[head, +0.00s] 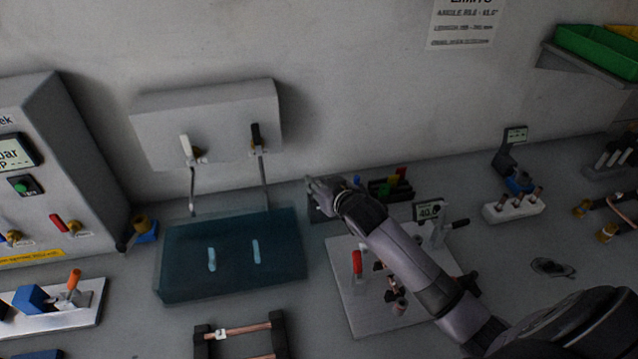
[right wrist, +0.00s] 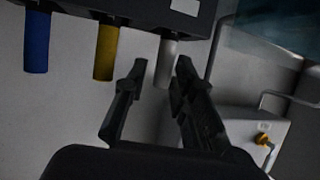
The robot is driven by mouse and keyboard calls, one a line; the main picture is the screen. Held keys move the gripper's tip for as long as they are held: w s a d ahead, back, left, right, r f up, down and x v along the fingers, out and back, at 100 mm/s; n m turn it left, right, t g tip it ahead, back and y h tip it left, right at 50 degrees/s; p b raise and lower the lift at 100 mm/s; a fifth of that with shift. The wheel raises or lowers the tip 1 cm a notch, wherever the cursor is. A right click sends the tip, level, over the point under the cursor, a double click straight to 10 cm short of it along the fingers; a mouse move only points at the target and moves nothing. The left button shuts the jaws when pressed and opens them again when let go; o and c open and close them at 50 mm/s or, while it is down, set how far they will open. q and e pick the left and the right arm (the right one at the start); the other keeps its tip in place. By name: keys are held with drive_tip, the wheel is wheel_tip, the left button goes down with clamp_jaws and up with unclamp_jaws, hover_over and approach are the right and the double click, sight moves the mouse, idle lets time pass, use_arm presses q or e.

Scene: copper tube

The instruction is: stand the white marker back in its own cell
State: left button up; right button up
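In the right wrist view, the white marker (right wrist: 165,62) stands in a dark rack (right wrist: 130,12), which appears upside down there. A yellow marker (right wrist: 106,52) and a blue marker (right wrist: 37,42) stand in the same rack. In the head view, my right gripper (head: 316,184) is at the left end of the rack by the wall and hides the white marker. My left gripper is not in view.
A blue-green tray (head: 185,285) lies left of my right arm. A grey plate with a red-handled clamp (head: 357,262) lies below the arm. A white block with several pegs (head: 513,208) stands to the right. A grey wall box (head: 210,105) hangs above the tray.

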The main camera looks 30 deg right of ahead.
drive_tip(key=shift+o, duration=0.3)
drive_tip(key=shift+r, duration=0.3)
drive_tip(key=shift+s, duration=0.4)
drive_tip(key=b+v, duration=0.2)
drive_tip(key=v, duration=0.9)
